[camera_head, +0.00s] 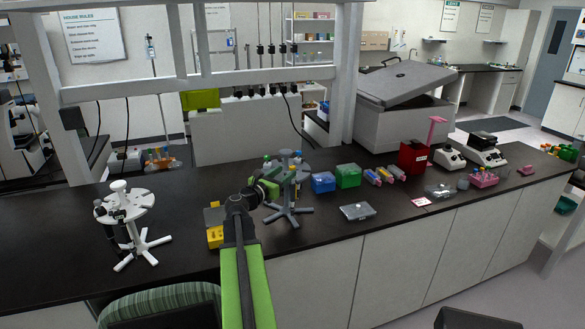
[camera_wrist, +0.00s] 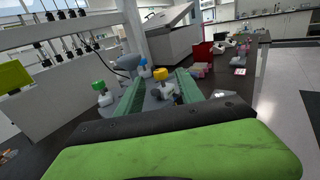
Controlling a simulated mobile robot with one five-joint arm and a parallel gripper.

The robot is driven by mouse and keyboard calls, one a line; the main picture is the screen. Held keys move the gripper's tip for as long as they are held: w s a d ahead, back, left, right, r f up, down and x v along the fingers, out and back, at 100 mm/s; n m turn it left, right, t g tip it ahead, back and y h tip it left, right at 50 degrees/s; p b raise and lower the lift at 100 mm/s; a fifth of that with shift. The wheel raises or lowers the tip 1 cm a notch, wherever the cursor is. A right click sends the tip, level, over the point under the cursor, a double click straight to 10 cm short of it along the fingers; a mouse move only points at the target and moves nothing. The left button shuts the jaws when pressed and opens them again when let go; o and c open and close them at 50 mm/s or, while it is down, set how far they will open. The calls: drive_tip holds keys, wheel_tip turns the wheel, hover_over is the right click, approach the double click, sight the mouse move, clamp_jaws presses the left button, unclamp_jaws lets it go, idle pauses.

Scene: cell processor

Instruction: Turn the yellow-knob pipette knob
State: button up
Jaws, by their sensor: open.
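The yellow-knob pipette shows its yellow knob (camera_wrist: 161,73) in the wrist view, in the gap between my gripper's two green fingers (camera_wrist: 161,80). The fingers are apart, one on each side of the knob, and I cannot tell if either touches it. The knob also shows in the head view (camera_head: 292,171), just right of my gripper (camera_head: 271,185). The pipette hangs on a grey carousel stand (camera_head: 288,214) with a green-knob pipette (camera_wrist: 99,87) and a blue-knob pipette (camera_wrist: 143,62). My arm and gripper hide part of the stand in the head view.
A white carousel stand (camera_head: 133,205) is to the left on the dark bench. A yellow box (camera_head: 214,236) lies beside my arm. Blue (camera_head: 323,182) and green (camera_head: 348,176) tip boxes and a clear flat case (camera_head: 357,211) are right of the grey stand. Bare bench lies in front right.

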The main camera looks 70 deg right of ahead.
sight(290, 168)
drive_tip(key=x, duration=0.5)
drive_tip(key=shift+d, duration=0.35)
drive_tip(key=shift+c, duration=0.4)
